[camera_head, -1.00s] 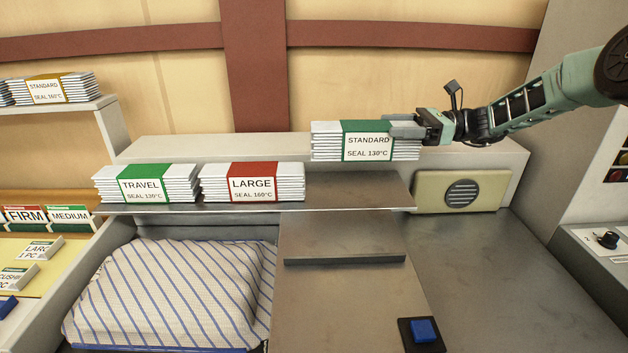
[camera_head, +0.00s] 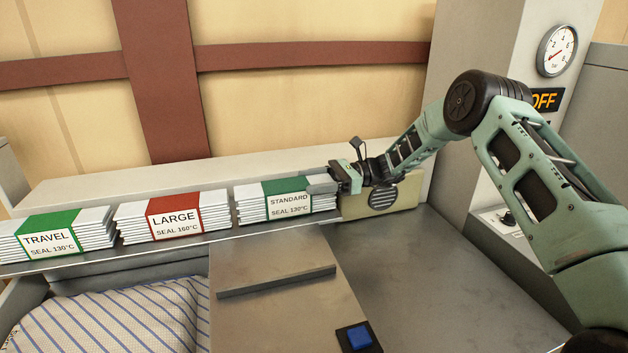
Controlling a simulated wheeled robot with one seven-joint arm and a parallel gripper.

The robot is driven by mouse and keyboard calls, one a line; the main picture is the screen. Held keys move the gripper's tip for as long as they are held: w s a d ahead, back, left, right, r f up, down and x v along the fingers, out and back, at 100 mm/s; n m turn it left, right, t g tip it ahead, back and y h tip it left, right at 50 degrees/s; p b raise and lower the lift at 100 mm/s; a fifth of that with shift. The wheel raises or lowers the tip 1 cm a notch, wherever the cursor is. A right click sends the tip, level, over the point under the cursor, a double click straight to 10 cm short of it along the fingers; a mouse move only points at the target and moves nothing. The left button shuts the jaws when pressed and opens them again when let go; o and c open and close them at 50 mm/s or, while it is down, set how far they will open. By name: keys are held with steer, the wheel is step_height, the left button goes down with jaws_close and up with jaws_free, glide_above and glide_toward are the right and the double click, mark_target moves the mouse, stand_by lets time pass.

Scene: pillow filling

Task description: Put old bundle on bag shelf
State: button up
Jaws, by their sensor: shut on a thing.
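The bundle labelled STANDARD SEAL 130°C, white bags with a green band (camera_head: 287,201), is at the right end of the metal bag shelf (camera_head: 222,232). It sits at about the same level as the bundles beside it and looks to be on the shelf. My gripper (camera_head: 325,186) is shut on its right end, reaching in from the right. The TRAVEL SEAL 130°C bundle (camera_head: 50,238) with a green band and the LARGE SEAL 160°C bundle (camera_head: 172,217) with a red band stand to its left. The far right end of the held bundle is partly hidden by my gripper.
A cream box with a round grille (camera_head: 408,194) is right behind my gripper. Below are a metal plate with a bar (camera_head: 277,281), a blue button (camera_head: 359,337) and a striped pillow (camera_head: 115,318). A gauge (camera_head: 557,50) and OFF sign are at the right. The counter's right part is clear.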

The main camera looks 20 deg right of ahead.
steer(key=o, duration=1.7)
steer(key=shift+f, duration=0.15)
steer(key=shift+r, duration=0.2)
steer(key=d+b, duration=0.2)
steer(key=d, duration=1)
steer(key=shift+b, duration=0.3)
